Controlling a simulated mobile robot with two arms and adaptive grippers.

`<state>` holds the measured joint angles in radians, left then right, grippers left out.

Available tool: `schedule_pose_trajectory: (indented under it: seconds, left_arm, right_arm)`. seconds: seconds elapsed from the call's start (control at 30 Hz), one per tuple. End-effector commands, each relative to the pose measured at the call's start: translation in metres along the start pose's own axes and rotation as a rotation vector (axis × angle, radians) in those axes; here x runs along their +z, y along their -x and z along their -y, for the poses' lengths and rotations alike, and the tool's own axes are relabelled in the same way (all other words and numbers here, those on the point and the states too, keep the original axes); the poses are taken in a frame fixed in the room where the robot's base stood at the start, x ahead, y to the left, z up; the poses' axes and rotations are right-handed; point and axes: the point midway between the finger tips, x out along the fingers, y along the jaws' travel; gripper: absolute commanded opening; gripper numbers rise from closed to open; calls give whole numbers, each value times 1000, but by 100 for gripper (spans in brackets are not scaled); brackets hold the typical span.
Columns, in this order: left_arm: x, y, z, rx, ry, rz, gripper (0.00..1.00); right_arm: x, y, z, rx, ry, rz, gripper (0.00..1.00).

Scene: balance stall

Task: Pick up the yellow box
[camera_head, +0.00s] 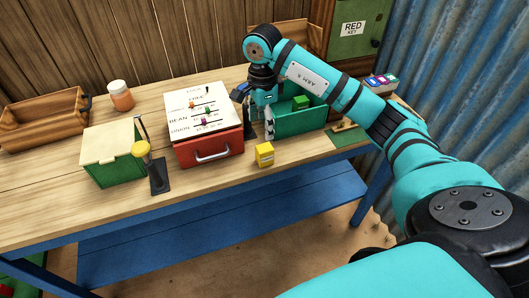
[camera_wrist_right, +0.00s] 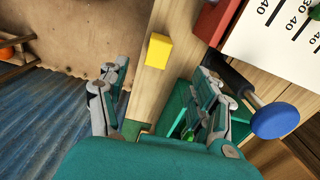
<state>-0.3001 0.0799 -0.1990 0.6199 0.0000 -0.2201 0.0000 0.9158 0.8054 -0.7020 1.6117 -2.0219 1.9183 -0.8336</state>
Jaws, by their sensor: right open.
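The small yellow box (camera_head: 264,154) stands on the wooden table near its front edge, right of the red case. It also shows in the right wrist view (camera_wrist_right: 158,50), beyond the fingertips and roughly between them. My right gripper (camera_head: 259,121) points down, behind the box and in front of the left end of the green bin. Its fingers (camera_wrist_right: 162,80) are spread wide with nothing between them, apart from the box. My left gripper is not in view.
The red case (camera_head: 210,152) with a scale sheet on top and the green bin (camera_head: 302,123) holding a green block flank the box. The table edge is close in front.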

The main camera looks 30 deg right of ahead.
Motion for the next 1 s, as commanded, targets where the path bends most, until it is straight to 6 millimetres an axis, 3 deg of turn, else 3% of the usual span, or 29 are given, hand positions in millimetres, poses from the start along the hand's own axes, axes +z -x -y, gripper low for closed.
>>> schedule_pose_trajectory:
  seconds: [0.2,0.47,0.7,1.0]
  left_arm:
    - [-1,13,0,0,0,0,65]
    - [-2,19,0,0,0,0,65]
    - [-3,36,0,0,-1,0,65]
    - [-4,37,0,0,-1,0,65]
  right_arm:
    - [1,-39,-1,4,0,2,65]
    - [0,-59,-1,3,1,2,65]
    - [-3,-94,-3,4,0,3,65]
    - [-3,-106,-2,0,1,2,65]
